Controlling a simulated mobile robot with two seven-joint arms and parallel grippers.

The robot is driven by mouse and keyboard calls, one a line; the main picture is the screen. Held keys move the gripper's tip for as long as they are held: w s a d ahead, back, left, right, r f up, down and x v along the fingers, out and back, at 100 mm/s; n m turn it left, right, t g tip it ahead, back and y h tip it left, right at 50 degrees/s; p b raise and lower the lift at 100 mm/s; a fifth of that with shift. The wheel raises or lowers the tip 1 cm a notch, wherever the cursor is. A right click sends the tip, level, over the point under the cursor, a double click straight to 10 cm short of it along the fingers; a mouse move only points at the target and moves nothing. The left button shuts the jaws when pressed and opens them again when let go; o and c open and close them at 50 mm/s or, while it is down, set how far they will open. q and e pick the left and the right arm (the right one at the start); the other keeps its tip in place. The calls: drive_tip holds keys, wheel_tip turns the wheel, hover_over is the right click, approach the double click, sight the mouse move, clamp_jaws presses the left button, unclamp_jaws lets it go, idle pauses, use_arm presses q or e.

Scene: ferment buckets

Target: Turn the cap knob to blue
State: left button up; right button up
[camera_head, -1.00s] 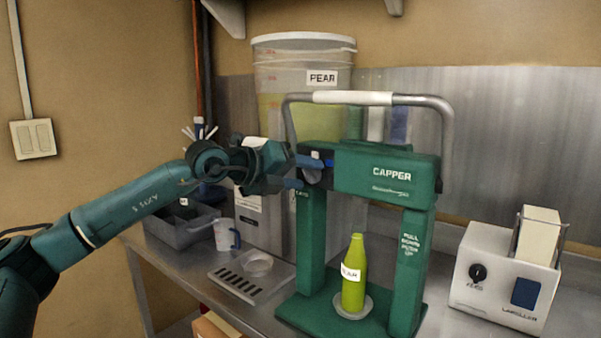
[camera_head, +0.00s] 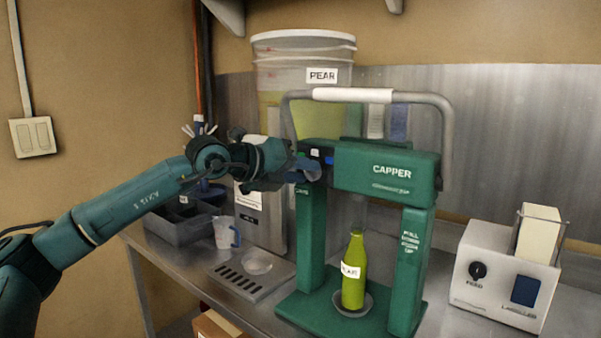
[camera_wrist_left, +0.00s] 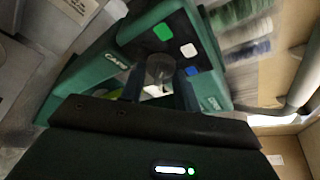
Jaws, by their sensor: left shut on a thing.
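The green capper (camera_head: 385,175) stands on the steel counter. Its cap knob (camera_wrist_left: 159,69) is a grey round knob on the capper's left end, partly hidden by my fingers. Green (camera_wrist_left: 163,32), white (camera_wrist_left: 189,50) and blue (camera_wrist_left: 191,71) marks sit around the knob in the left wrist view. My left gripper (camera_head: 304,170) is shut on the knob, with a finger on each side of it in the left wrist view (camera_wrist_left: 160,88). I cannot tell which mark the knob points to. My right gripper is not in view.
A green bottle (camera_head: 354,272) stands upright on the capper's base. A labeller (camera_head: 505,278) is at the right. The PEAR bucket (camera_head: 303,75) is behind. A grey bin (camera_head: 180,226), a cup (camera_head: 225,233) and a drip tray (camera_head: 250,280) are to the left. The capper's handle (camera_head: 447,130) arches above it.

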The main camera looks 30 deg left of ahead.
use_arm(q)
drive_tip(key=m, duration=0.1)
drive_tip(key=m+y+b, duration=0.1)
drive_tip(key=shift+d+m+y, duration=0.2)
drive_tip(key=shift+m+y, duration=0.1)
drive_tip(key=shift+d+m+y+b, duration=0.15)
drive_tip(key=shift+m+y+b, duration=0.35)
drive_tip(key=shift+m+y, duration=0.55)
drive_tip(key=m+y+b, duration=0.1)
drive_tip(key=m+y, duration=0.1)
drive_tip(key=m, duration=0.1)
drive_tip(key=shift+d+b, duration=0.2)
drive_tip(key=shift+b, duration=0.1)
drive_tip(key=m+y+b, duration=0.1)
drive_tip(key=m, duration=0.2)
drive_tip(key=shift+d+f+y+b, duration=0.1)
drive_tip(key=shift+y+b, duration=0.15)
drive_tip(key=shift+b, duration=0.15)
drive_tip(key=shift+m+t+y+b, duration=0.3)
drive_tip(key=shift+m+t, duration=0.1)
drive_tip(key=shift+m, duration=0.05)
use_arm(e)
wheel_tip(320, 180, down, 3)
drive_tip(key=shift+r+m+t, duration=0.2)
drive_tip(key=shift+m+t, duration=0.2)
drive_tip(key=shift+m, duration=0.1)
